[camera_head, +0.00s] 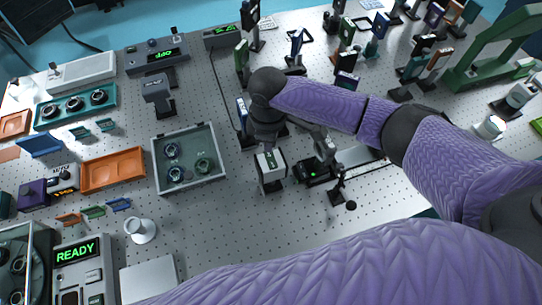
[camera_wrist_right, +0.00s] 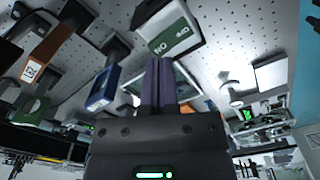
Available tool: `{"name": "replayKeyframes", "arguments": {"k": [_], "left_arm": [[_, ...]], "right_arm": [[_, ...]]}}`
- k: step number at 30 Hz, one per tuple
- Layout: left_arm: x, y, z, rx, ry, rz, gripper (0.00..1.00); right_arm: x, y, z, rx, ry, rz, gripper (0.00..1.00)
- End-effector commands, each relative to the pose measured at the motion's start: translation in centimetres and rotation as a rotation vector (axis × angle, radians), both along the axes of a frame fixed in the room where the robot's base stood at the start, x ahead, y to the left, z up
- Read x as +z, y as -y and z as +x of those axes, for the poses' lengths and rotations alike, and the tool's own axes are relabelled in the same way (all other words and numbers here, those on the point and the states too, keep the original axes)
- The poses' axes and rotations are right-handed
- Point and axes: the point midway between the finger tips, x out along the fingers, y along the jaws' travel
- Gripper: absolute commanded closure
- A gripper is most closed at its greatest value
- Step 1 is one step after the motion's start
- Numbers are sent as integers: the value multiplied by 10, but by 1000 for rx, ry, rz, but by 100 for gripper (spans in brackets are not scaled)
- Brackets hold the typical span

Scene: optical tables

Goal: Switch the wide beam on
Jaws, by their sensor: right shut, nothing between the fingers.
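My right gripper (camera_wrist_right: 160,66) is shut and empty. Its two dark fingers lie side by side in the right wrist view. A pale box with a green labelled face (camera_wrist_right: 172,38) is just past the fingertips, with no clear contact visible. This appears to be the box (camera_head: 270,168) below my right wrist in the head view. In the head view the dark wrist hides much of the gripper. My left gripper is not in view.
A blue-sided block (camera_wrist_right: 104,88) stands close left of the fingers in the right wrist view. A black device with a green light (camera_head: 315,171) is right of the pale box. A grey-green tray (camera_head: 190,186) lies to its left. Crowded optics stand behind my right arm.

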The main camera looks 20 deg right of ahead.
Motion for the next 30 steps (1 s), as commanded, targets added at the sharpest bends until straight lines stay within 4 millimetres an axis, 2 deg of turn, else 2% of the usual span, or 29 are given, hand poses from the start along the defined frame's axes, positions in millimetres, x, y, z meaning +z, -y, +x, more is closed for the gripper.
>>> {"name": "replayKeyframes", "arguments": {"k": [30], "left_arm": [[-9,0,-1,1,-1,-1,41]], "right_arm": [[-16,0,0,0,0,0,100]]}}
